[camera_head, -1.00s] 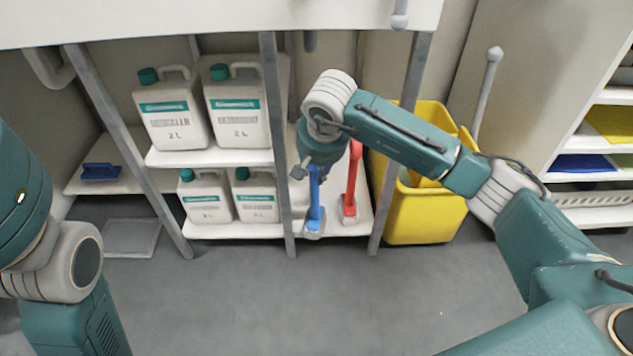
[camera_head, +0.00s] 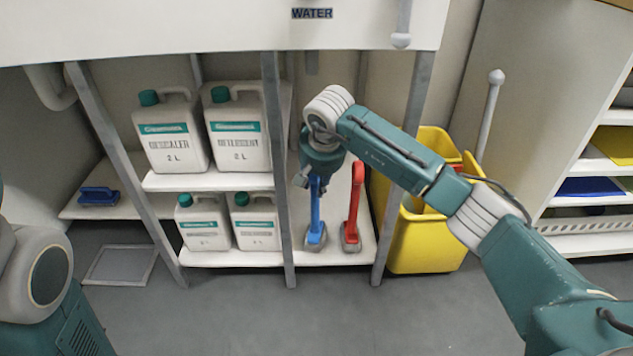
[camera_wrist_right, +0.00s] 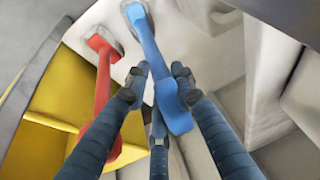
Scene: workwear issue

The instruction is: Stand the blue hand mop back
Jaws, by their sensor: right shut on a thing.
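The blue hand mop (camera_head: 316,207) is upright over the lower white shelf (camera_head: 333,258), its grey head (camera_head: 315,243) at or just above the board; I cannot tell if it touches. My right gripper (camera_head: 314,180) holds the top of its handle. In the right wrist view, the blue handle (camera_wrist_right: 148,45) lies between the fingers of my right gripper (camera_wrist_right: 160,76). A red hand mop (camera_head: 354,200) stands close to its right; it also shows in the wrist view (camera_wrist_right: 104,90). My left gripper is out of the picture; only part of that arm shows.
Grey posts frame the bay, one (camera_head: 279,180) left of the blue mop and one (camera_head: 402,165) right of the red one. White jugs (camera_head: 238,125) stand on shelves to the left. A yellow bucket (camera_head: 425,245) is at the right. A blue brush (camera_head: 98,196) lies far left.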

